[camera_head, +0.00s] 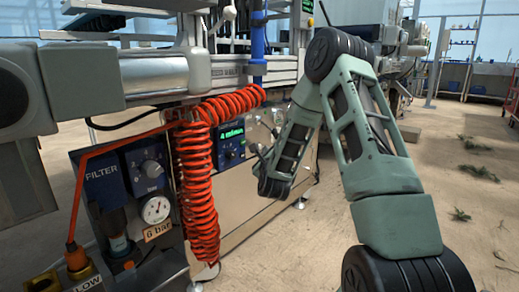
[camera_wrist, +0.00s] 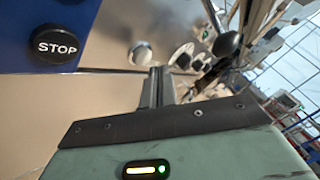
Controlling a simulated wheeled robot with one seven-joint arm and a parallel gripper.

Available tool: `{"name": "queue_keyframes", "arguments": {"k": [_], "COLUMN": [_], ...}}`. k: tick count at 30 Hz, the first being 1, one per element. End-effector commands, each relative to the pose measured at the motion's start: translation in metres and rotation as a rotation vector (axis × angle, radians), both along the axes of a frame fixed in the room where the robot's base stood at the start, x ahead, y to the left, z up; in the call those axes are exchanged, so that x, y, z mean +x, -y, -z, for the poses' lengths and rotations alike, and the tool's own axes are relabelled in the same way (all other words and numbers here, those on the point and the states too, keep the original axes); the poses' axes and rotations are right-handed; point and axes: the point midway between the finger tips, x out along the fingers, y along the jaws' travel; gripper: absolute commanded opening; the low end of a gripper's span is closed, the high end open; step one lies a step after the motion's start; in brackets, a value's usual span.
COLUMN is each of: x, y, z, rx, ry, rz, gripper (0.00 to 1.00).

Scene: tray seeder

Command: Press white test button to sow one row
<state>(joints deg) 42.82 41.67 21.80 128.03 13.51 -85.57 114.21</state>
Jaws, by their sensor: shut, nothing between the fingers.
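A pale, white-looking round button (camera_wrist: 140,53) sits on the bare metal panel in the wrist view, right of a black STOP button (camera_wrist: 55,47). No label on it can be read. My gripper (camera_wrist: 158,72) is shut and empty, its fingertips pointing at the panel just right of and below the pale button in the picture. I cannot tell whether they touch the panel. In the head view my arm reaches down to the front of the seeder (camera_head: 245,190), and I cannot make out the pale button there.
A blue control box with a green display (camera_head: 230,133) is on the seeder front. A coiled orange hose (camera_head: 200,190) hangs left of it, near a pressure gauge (camera_head: 156,210). A black knob (camera_wrist: 227,44) stands out right of my fingers.

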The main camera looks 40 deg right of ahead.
Motion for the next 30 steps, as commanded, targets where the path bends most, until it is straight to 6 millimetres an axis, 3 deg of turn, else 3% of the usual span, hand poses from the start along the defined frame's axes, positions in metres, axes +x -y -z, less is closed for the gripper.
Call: {"name": "queue_keyframes", "arguments": {"k": [30], "x": [0.0086], "y": [-0.0007], "z": [-0.0003], "rx": [0.000], "ry": [0.000], "rz": [0.000], "gripper": [0.00]}}
